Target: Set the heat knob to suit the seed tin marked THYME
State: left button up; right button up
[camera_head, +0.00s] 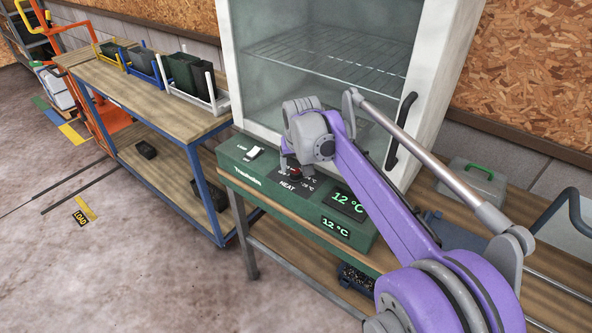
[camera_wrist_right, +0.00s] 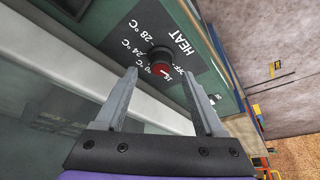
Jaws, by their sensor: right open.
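The heat knob (camera_head: 296,171) has a red cap and sits on the dark HEAT panel of the green control box (camera_head: 250,180). In the right wrist view the knob (camera_wrist_right: 160,62) lies between and just beyond my right gripper's fingertips (camera_wrist_right: 160,74). Marks 28 °C and 24 °C read beside it; lower marks are partly hidden, and its exact setting is unclear. In the head view my right gripper (camera_head: 291,158) is open at the knob, with nothing held. Two displays (camera_head: 347,203) read 12 °C. No tin marked THYME is readable. My left gripper is out of view.
A white glass-fronted cabinet (camera_head: 440,90) with a wire shelf stands behind the box. A LAMP switch (camera_head: 254,153) is left of the knob. A workbench (camera_head: 150,95) at left holds racks with dark containers. A grey box with green handle (camera_head: 472,185) stands at right.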

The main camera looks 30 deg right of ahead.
aim_at(295, 171)
jog(key=shift+x, duration=1.55)
jog(key=shift+c, duration=0.3)
grip_shut()
